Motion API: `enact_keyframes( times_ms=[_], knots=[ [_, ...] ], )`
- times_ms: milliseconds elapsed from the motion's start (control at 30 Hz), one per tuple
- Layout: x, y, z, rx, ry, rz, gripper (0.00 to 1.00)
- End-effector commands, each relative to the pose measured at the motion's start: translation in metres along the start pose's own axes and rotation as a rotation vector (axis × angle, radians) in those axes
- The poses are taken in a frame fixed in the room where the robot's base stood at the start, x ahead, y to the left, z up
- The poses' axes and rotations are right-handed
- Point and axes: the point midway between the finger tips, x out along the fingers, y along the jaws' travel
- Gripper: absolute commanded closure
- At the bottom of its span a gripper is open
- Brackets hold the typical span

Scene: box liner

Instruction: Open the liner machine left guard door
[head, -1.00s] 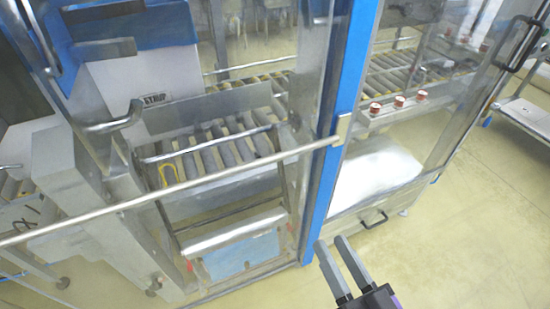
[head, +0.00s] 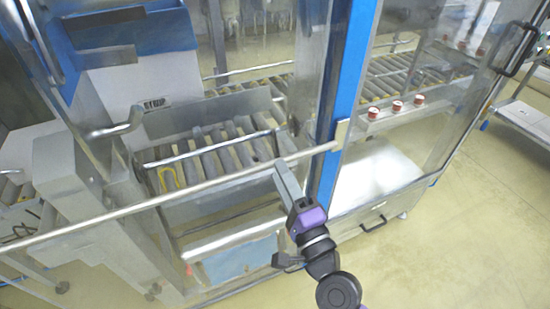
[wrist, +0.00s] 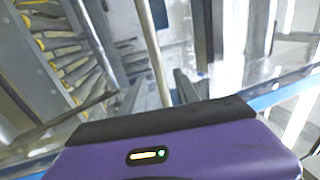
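The liner machine's left guard door is a clear panel with a long metal bar (head: 160,203) slanting across it, ending at a bracket by the blue post (head: 345,95). My gripper (head: 283,172) is at the right part of this bar, with its fingertips overlapping the bar in the head view. In the wrist view, the bar (wrist: 153,50) runs between the two spread fingers (wrist: 150,88). The fingers look open, and contact with the bar cannot be told. The door appears shut against the blue post.
Behind the panels are roller conveyors (head: 215,155) and a white box (head: 140,85). A cart (head: 525,115) stands at the far right. The floor (head: 450,240) at the right front is clear.

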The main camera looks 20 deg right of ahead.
Motion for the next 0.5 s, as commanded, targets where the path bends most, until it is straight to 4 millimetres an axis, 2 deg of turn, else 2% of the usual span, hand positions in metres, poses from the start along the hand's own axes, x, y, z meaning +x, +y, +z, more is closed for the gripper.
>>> enact_keyframes(
  times_ms=[33,200,500],
  knots=[
    [0.010,-0.004,-0.001,-0.001,0.001,-0.002,0.62],
    [0.031,-0.002,0.000,-0.002,0.000,0.000,0.62],
    [0.041,0.000,0.000,-0.002,0.000,0.000,0.62]
  ],
)
